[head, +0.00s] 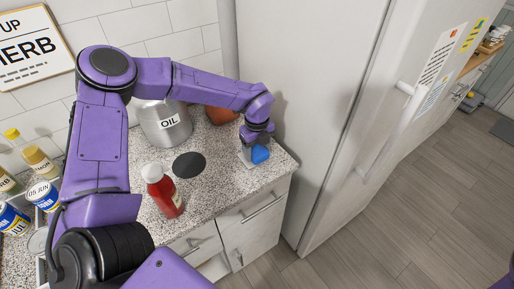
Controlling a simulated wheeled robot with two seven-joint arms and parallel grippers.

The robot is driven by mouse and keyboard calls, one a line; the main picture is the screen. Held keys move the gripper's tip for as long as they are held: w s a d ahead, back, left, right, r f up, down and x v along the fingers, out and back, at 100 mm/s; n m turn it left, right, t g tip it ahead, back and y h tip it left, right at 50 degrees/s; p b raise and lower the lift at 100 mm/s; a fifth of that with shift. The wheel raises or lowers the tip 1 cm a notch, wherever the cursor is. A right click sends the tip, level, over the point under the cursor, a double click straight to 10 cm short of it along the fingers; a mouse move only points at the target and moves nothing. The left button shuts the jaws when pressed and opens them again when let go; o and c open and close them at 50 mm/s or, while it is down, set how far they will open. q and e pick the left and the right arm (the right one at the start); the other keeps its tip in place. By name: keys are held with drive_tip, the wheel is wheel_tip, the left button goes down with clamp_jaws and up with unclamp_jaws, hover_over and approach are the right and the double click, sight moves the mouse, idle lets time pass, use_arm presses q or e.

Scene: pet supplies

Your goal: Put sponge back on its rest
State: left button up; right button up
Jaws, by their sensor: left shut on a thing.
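The blue sponge (261,154) is at the right end of the speckled counter, near its front corner by the fridge. My left gripper (253,148) points down from above and is shut on the sponge, hiding part of it. A small pale grey piece (244,159) shows at the sponge's left; I cannot tell whether it is the rest or a part of my gripper. I cannot tell whether the sponge touches what is below it. My right gripper is out of view.
A red bottle (163,191) and a flat dark disc (189,165) are left of the sponge. An OIL canister (165,125) and a reddish-brown object (221,115) stand behind. The fridge (310,100) closes off the right side. Jars and cans stand far left.

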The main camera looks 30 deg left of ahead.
sight(257, 149)
use_arm(q)
drive_tip(key=shift+f, duration=0.2)
drive_tip(key=o, duration=1)
drive_tip(key=shift+r, duration=0.25)
wheel_tip(257, 149, up, 12)
drive_tip(key=shift+r+b, duration=0.1)
drive_tip(key=shift+b, duration=1.1)
